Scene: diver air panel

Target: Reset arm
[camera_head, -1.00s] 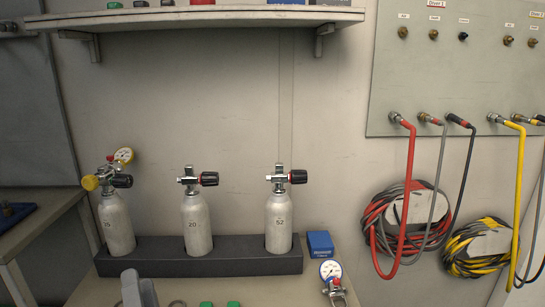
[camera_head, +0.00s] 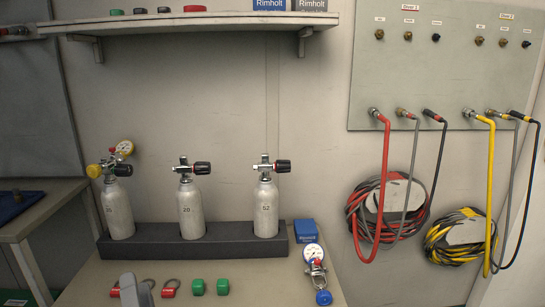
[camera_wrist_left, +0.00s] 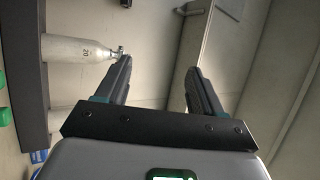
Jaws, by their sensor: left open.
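My left gripper (camera_wrist_left: 157,70) is open and empty in the left wrist view, its two dark fingers spread apart. In the head view only a grey part of my left arm shows at the lower left edge, in front of the bench. In the wrist view a silver cylinder marked 20 (camera_wrist_left: 80,50) lies beyond the left finger, apart from it as far as I can tell. The same cylinder (camera_head: 190,212) stands upright in the black rack (camera_head: 150,238), between one with a yellow-capped gauge (camera_head: 118,210) and one marked 52 (camera_head: 265,210). My right gripper is not in view.
The bench (camera_head: 255,282) carries a blue box (camera_head: 305,231), a gauge (camera_head: 313,253), green pieces (camera_head: 197,287) and red tags (camera_head: 169,288). A shelf (camera_head: 200,24) hangs above. Coiled red hoses (camera_head: 366,210) and yellow hoses (camera_head: 435,240) hang from the wall panel (camera_head: 450,60) at right.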

